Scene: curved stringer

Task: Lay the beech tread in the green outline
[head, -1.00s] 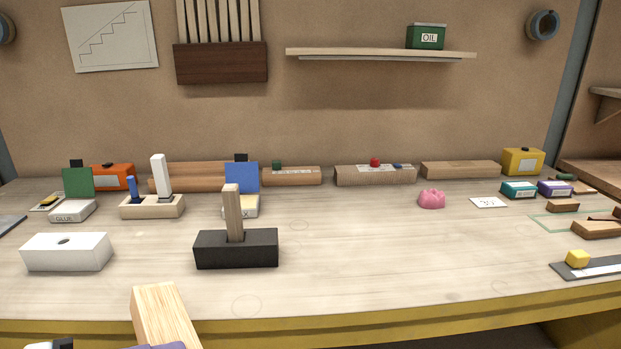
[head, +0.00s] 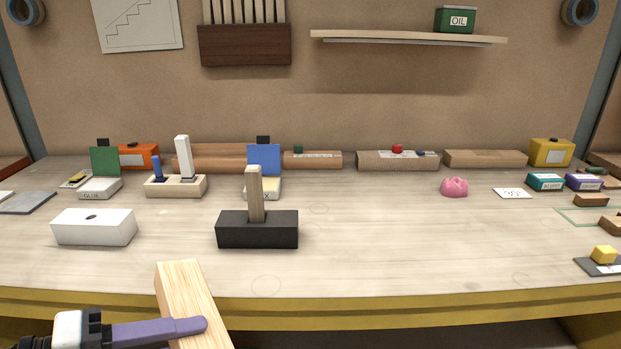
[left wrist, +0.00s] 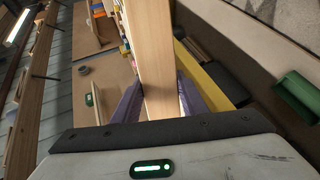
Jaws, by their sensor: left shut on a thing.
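The beech tread (head: 190,303) is a pale wooden block in front of the bench's front edge. My left gripper (head: 200,326) is shut on it, with a purple finger across its side in the head view. In the left wrist view the tread (left wrist: 152,55) stands between the two purple fingers (left wrist: 158,100). The green outline (head: 588,215) lies on the bench at the far right and is partly cut off by the picture's edge. A brown wooden piece (head: 612,225) lies at its right side. My right gripper is not in view.
A black block with an upright wooden stick (head: 257,229) and a white box (head: 94,227) stand near the front left. A pink lump (head: 454,187) and a yellow cube on a grey plate (head: 604,254) are to the right. The middle right of the bench (head: 420,240) is clear.

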